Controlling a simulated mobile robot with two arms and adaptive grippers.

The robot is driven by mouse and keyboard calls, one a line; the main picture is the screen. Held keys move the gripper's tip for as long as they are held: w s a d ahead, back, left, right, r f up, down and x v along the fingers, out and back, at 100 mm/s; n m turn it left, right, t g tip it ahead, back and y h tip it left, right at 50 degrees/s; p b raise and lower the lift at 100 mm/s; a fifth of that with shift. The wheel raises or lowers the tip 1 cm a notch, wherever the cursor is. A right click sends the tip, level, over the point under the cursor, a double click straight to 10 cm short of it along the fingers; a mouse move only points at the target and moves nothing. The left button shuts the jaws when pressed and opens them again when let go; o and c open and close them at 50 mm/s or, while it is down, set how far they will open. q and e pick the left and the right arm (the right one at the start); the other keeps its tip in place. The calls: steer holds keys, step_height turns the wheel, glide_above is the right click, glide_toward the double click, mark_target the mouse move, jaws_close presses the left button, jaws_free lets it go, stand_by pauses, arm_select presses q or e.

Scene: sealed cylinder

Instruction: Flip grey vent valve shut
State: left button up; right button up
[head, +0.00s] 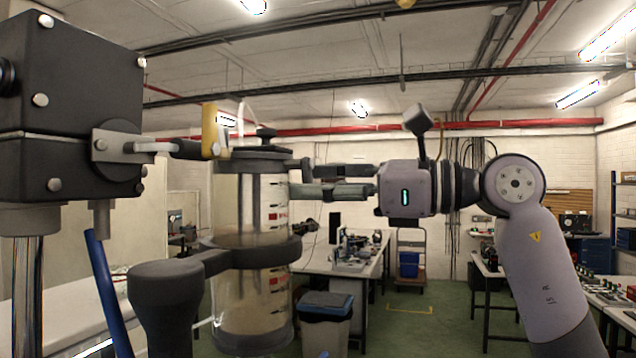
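A clear sealed cylinder (250,295) with red marks stands upright in a dark grey ring clamp (268,252). Its dark lid (250,163) carries a black knob (266,132) and a white tube (242,112). A small dark grey part (301,165) sticks out at the lid's right side; it may be the grey vent valve, but I cannot tell its position. My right gripper (304,178) reaches in from the right, its two fingers apart, one above the other, with the tips beside this part. Whether they touch it is unclear. My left gripper is not in view.
A black box (70,100) with a lever and yellow handle (210,131) stands close on the left, its handle near the lid. A blue bar (105,290) leans below it. Behind are a workbench (335,262) and a bin (324,312).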

steer(key=shift+c, duration=0.4)
jaws_close()
steer(key=shift+f, duration=0.1)
steer(key=m, duration=0.1)
steer(key=m+b, duration=0.1)
steer(key=m, duration=0.1)
steer(key=shift+s+a, duration=0.15)
steer(key=shift+s, duration=0.2)
steer(key=shift+o, duration=0.4)
jaws_free()
